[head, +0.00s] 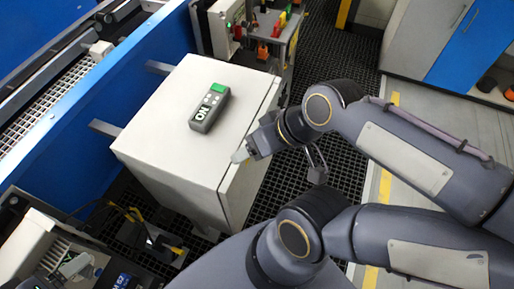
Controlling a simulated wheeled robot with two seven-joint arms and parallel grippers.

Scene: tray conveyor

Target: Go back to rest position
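My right gripper (279,164) reaches in from the right, in front of the white cabinet (160,140). Its fingers are spread apart with nothing between them. One pale fingertip shows against the cabinet's front edge; whether it touches cannot be told. The other finger is over the dark floor grating. A dark grey handheld device (209,108) with a green end lies flat on the cabinet top, to the left of the gripper and apart from it.
A blue conveyor frame (95,105) runs along the left. A small rack (262,35) with red, green and yellow items stands behind the cabinet. Equipment (45,245) fills the lower left. Blue and grey cabinets (470,45) stand at the upper right. Open grating floor (345,60) lies between.

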